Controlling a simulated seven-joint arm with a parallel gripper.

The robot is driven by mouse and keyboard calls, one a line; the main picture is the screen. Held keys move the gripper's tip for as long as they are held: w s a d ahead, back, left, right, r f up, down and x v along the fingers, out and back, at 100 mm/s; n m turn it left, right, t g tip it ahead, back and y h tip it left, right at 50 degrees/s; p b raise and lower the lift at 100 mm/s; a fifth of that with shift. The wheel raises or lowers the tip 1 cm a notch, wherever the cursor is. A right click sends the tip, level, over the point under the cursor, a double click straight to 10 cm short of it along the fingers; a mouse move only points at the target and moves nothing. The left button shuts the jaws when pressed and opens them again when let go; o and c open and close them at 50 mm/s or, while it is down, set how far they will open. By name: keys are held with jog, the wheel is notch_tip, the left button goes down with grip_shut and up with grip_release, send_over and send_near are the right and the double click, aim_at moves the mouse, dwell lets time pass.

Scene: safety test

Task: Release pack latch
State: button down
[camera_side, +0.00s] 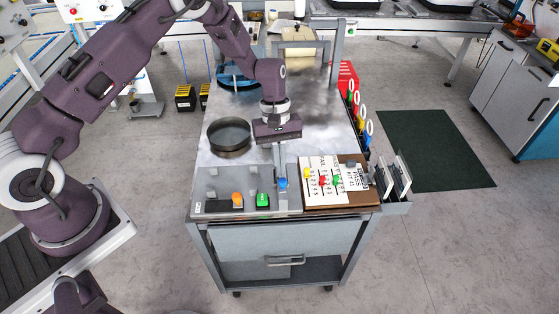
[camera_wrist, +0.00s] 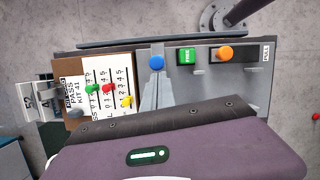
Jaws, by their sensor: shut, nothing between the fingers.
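A grey panel (camera_side: 213,188) lies on the cart's front edge. In the wrist view the orange knob (camera_wrist: 225,52) is beside a PULL label (camera_wrist: 265,52), and the green block (camera_wrist: 187,56) bears small white lettering. I cannot tell which part is the pack latch. My gripper (camera_side: 281,172) points down, shut and empty, with its tips close to the blue knob. The wrist view shows the tips of my gripper (camera_wrist: 155,78) just below the blue knob (camera_wrist: 156,63); contact is unclear.
Right of the panel, a brown board (camera_side: 347,196) holds a white scale card with yellow, red and green pegs, and a PASS KIT card. A round dark pan (camera_side: 229,136) stands behind the panel. Upright card holders (camera_side: 396,178) stick out at the cart's right corner.

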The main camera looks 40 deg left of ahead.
aim_at(281, 182)
jog(key=shift+s+d, duration=1.25)
jog(key=shift+s, duration=0.05)
jog(key=shift+r, duration=0.15)
jog(key=v, duration=1)
jog(key=shift+w, duration=0.15)
jog(key=shift+a, duration=0.1)
